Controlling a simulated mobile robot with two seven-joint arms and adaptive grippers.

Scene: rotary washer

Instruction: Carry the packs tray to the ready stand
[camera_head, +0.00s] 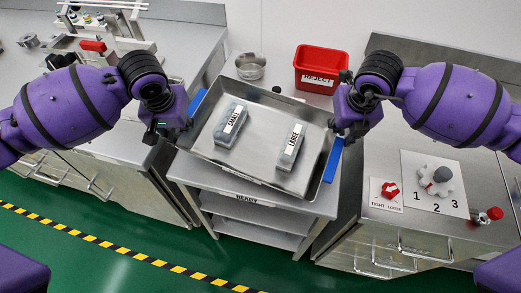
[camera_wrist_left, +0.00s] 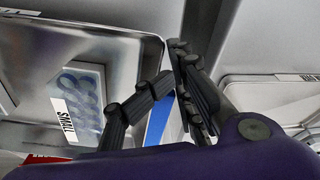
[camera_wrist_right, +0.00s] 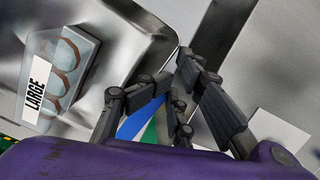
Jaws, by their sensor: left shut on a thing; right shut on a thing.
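The metal packs tray (camera_head: 258,117) is held between my two grippers over the ready stand (camera_head: 262,207), tilted in the picture; I cannot tell whether it touches the stand. In it lie a pack labelled SMALL (camera_head: 230,124) on the left and a pack labelled LARGE (camera_head: 290,147) on the right. My left gripper (camera_head: 172,128) is shut on the tray's left edge, by a blue strip; its fingers show in the left wrist view (camera_wrist_left: 165,92). My right gripper (camera_head: 345,128) is shut on the right edge, by another blue strip; its fingers show in the right wrist view (camera_wrist_right: 165,95).
A red REJECT bin (camera_head: 320,68) and a metal bowl (camera_head: 250,66) stand behind the tray. A counter on the right holds a numbered card with a dial (camera_head: 436,180) and a red knob. A rack (camera_head: 105,22) stands on the left counter.

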